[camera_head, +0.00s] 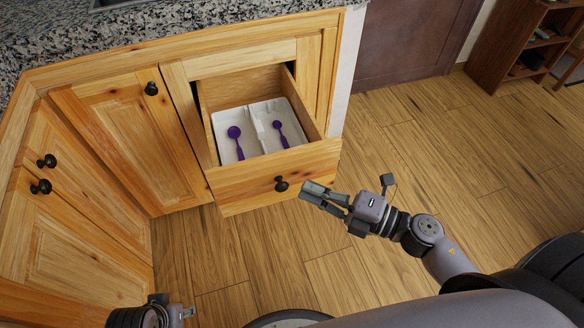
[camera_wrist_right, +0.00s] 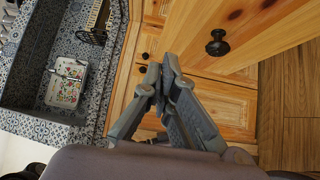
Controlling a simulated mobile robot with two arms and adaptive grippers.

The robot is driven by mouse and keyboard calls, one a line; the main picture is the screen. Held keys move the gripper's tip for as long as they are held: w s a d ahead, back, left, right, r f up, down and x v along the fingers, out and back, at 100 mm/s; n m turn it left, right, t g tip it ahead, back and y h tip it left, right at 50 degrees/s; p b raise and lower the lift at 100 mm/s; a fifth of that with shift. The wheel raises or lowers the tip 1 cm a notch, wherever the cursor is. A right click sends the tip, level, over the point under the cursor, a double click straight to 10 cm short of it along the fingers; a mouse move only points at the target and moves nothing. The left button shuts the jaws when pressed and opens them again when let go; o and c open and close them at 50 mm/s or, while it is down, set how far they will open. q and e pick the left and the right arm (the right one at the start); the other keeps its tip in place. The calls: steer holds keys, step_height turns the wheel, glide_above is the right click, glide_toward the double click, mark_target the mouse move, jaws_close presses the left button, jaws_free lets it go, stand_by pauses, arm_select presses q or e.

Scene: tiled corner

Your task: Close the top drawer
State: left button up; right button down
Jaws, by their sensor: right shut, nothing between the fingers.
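The top drawer (camera_head: 275,176) of the wooden cabinet is pulled out in the head view. Its front carries a round dark knob (camera_head: 281,184), which also shows in the right wrist view (camera_wrist_right: 217,43). Inside the drawer is a white divided tray (camera_head: 220,133) with two purple spoons (camera_head: 235,137). My right gripper (camera_head: 308,191) is shut and empty, just right of the knob in the head view, close to the drawer front. I cannot tell whether it touches.
Cabinet doors (camera_head: 125,115) with dark knobs are shut left of the drawer. A speckled stone counter (camera_head: 190,25) runs above. The wood floor (camera_head: 440,150) to the right is clear up to a brown shelf (camera_head: 510,45) at the back. The right wrist view shows a sink (camera_wrist_right: 30,80).

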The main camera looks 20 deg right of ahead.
mark_target(269, 161)
steer(key=w+a, duration=0.1)
steer(key=w, duration=0.1)
steer(key=w+a, duration=0.1)
steer(key=w, duration=0.3)
steer(key=shift+w+a, duration=0.2)
steer(key=shift+a, duration=0.2)
arm_select(q)
steer(key=shift+s, duration=0.15)
